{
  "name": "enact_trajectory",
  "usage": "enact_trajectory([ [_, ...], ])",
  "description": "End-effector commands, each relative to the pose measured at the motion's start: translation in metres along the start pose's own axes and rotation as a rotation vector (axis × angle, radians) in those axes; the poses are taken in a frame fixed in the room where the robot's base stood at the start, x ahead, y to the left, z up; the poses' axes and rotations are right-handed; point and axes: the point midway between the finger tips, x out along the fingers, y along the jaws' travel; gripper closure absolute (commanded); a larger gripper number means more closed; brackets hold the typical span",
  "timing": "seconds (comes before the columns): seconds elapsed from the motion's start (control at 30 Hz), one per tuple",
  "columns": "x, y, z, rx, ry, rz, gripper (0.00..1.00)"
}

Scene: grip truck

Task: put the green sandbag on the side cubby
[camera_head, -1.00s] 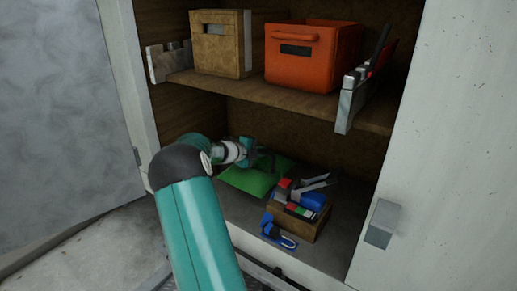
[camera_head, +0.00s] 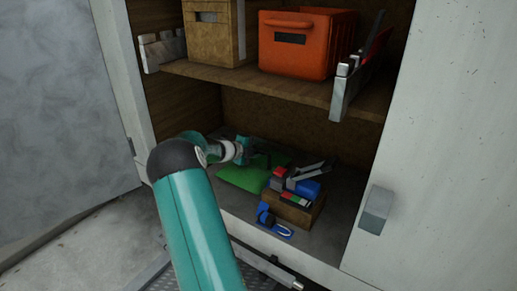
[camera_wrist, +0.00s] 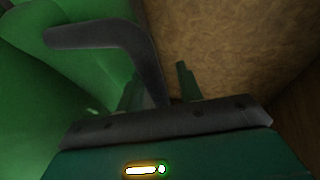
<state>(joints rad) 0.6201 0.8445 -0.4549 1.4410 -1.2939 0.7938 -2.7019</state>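The green sandbag (camera_head: 240,179) lies on the floor of the lower cubby, left of a small tool box. My gripper (camera_head: 262,160) reaches into the lower cubby and is at the sandbag's upper right side. In the wrist view the sandbag (camera_wrist: 35,110) fills the left side.
The tool box (camera_head: 298,207) holds several tools. A blue clamp-like tool (camera_head: 273,222) lies in front of it. The shelf above (camera_head: 245,81) carries an orange bin (camera_head: 300,58) and a brown file box (camera_head: 207,38). White door panels flank the cubby.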

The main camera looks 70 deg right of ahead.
Motion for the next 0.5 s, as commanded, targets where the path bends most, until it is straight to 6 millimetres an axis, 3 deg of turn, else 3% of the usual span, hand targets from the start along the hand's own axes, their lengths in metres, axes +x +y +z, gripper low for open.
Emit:
enact_trajectory([
  [0.33,-0.002,-0.003,0.000,0.000,-0.001,0.000,0.64],
  [0.5,-0.025,-0.002,0.001,0.000,-0.004,0.000,0.64],
])
